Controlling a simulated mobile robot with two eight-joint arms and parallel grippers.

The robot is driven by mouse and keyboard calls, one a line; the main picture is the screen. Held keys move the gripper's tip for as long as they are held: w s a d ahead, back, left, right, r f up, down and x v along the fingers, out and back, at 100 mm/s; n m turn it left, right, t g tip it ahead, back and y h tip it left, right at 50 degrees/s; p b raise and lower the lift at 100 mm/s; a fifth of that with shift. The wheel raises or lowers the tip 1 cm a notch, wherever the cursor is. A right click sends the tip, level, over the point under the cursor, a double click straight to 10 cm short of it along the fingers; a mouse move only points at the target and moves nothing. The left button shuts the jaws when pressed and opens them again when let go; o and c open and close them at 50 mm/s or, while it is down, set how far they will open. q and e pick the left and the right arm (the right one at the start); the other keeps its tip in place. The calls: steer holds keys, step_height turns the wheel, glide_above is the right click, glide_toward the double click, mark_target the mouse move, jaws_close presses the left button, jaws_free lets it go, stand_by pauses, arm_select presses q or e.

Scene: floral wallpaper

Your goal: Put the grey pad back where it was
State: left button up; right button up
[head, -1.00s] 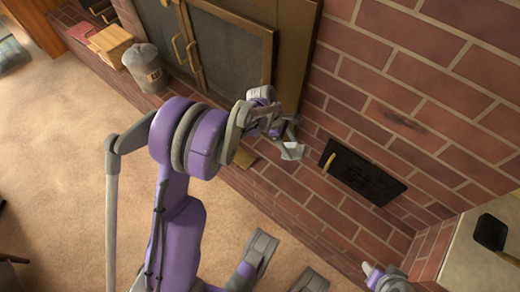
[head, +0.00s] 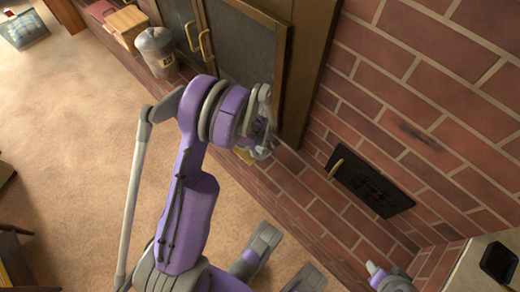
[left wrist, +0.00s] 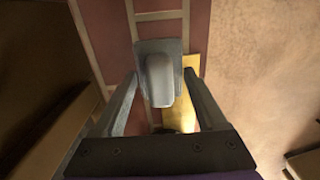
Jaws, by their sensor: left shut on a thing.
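The grey pad (left wrist: 160,75) is a flat grey plate with a rounded raised grip, seen in the left wrist view. My left gripper (left wrist: 158,90) is shut on its raised part, one finger on each side. In the head view my left gripper (head: 264,148) is over the brick hearth ledge, in front of the fireplace doors, and the pad is mostly hidden behind it. The pad is above the bricks; the gap beneath it is hard to judge. My right gripper is not clearly seen.
A yellow flat thing (left wrist: 184,98) lies on the brick ledge beside and partly under the pad. A lidded jar (head: 157,48) and a wooden box (head: 127,22) stand further along. A black wall hatch (head: 371,182) is at right. Carpet (head: 80,130) lies open at left.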

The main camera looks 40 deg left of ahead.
arm_select(q)
step_height(320, 180, down, 2)
steer(key=shift+f+b, duration=0.25)
steer(key=shift+b, duration=0.05)
steer(key=o, duration=1.1)
